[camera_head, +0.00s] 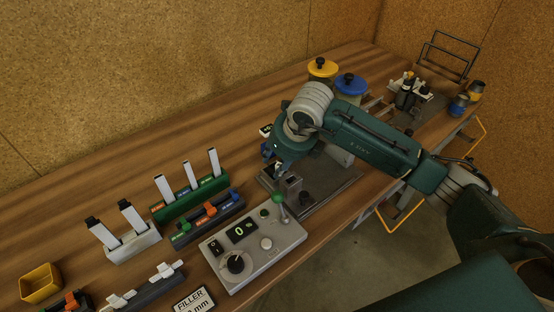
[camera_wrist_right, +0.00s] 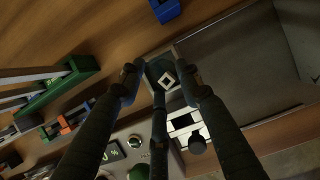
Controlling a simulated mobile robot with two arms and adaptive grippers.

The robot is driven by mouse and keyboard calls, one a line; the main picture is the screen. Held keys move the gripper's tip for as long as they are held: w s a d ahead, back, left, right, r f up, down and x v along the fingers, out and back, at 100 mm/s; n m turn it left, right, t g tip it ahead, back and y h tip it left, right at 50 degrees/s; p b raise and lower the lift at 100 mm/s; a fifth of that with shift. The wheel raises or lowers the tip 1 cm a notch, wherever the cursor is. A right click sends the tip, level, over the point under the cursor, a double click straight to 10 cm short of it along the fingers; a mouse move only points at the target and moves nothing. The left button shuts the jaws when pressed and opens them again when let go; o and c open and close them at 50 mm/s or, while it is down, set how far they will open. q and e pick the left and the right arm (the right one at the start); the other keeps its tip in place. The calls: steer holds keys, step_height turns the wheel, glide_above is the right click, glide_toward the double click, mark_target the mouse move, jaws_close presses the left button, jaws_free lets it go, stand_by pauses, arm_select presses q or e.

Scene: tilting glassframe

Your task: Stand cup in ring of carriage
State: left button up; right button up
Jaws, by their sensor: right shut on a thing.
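My right gripper (camera_head: 281,168) points down over the left end of a dark grey metal base (camera_head: 335,193) on the bench. In the right wrist view its fingers (camera_wrist_right: 163,82) close around a small dark cup (camera_wrist_right: 158,67). A pale square outline shows at the cup, seen from above. The base shows there as a wide grey plate (camera_wrist_right: 225,55) to the right of the fingers. I cannot make out the carriage's ring, or whether the cup touches anything below it. My left gripper is not in view.
A control box (camera_head: 262,259) with a green-knobbed lever (camera_head: 278,197) stands close in front of the gripper. A green rack (camera_head: 188,198) with upright white strips is to the left. Yellow-lidded (camera_head: 322,68) and blue-lidded (camera_head: 350,84) jars stand behind my arm. The back left bench is clear.

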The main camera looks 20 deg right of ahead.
steer(key=shift+a, duration=0.1)
steer(key=shift+f, duration=0.15)
steer(key=o, duration=0.9)
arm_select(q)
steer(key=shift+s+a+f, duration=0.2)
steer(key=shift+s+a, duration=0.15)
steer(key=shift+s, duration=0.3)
arm_select(e)
steer(key=shift+r, duration=0.25)
steer(key=shift+s+r, duration=0.15)
steer(key=shift+r, duration=0.2)
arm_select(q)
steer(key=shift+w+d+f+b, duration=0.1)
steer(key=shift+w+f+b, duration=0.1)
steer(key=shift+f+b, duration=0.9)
arm_select(e)
steer(key=v, duration=1.1)
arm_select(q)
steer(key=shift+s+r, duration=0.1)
